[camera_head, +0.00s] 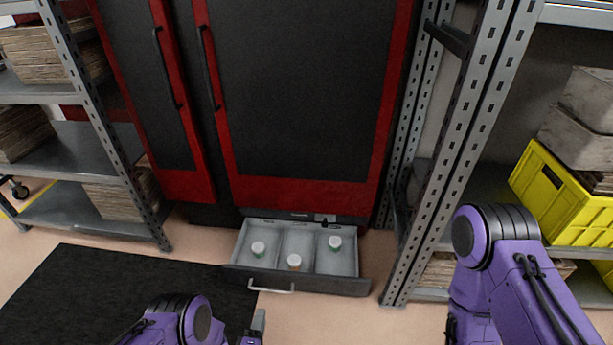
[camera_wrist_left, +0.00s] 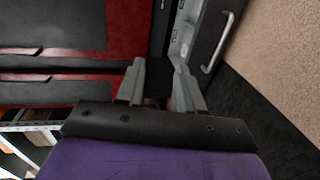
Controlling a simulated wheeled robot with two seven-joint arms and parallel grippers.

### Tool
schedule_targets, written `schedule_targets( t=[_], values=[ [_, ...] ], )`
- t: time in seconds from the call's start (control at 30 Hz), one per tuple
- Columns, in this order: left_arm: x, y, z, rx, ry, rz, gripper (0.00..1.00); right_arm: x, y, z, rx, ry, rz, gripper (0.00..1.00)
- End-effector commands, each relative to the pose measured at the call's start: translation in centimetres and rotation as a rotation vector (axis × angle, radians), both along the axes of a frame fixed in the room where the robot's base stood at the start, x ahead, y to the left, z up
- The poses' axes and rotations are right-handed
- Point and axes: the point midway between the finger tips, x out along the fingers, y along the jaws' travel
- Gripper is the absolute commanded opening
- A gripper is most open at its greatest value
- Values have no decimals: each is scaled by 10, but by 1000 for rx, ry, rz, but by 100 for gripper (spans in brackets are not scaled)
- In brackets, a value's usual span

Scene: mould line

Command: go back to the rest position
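My left gripper (camera_head: 258,325) shows only in part at the bottom of the head view, in front of the open drawer (camera_head: 252,280). In the left wrist view its two fingers (camera_wrist_left: 157,72) stand apart with nothing between them. The grey drawer is pulled out below the red and black cabinet (camera_head: 300,90). It has three compartments, each with one white-capped container: left (camera_head: 258,248), middle (camera_head: 294,262) and right (camera_head: 335,243). The drawer handle (camera_wrist_left: 218,42) shows at the upper right of the wrist view, apart from the fingers. My right arm is at the lower right; its gripper is hidden.
Grey metal shelving (camera_head: 80,152) stands at the left with stacked boards. Another rack (camera_head: 440,170) stands at the right, close to my right arm, with a yellow crate (camera_head: 560,195) and grey blocks. A black mat (camera_head: 110,295) lies on the floor at the left.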

Motion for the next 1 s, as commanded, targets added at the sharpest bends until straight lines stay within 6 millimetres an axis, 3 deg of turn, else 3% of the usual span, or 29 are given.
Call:
schedule_targets(
  t=[0.07,0.27,0.53,0.67,0.8,0.9,1.0],
  values=[
    [-1,-3,-4,70,13,-26,37,1,0,0,0,-2,0,43],
    [-31,-3,-26,234,129,-83,37,1,0,0,0,-2,0,43],
    [-103,21,-68,490,374,-189,37,0,1,-15,2,0,-2,43],
    [-151,47,-94,663,551,-282,37,-1,1,-42,2,1,-2,43],
    [-212,88,-117,851,785,-408,37,-3,2,-88,4,4,-3,43],
    [-248,114,-120,940,930,-479,37,-3,2,-120,6,5,-4,43],
    [-271,131,-116,984,1028,-515,37,-4,3,-143,7,5,-5,43]
  ],
)
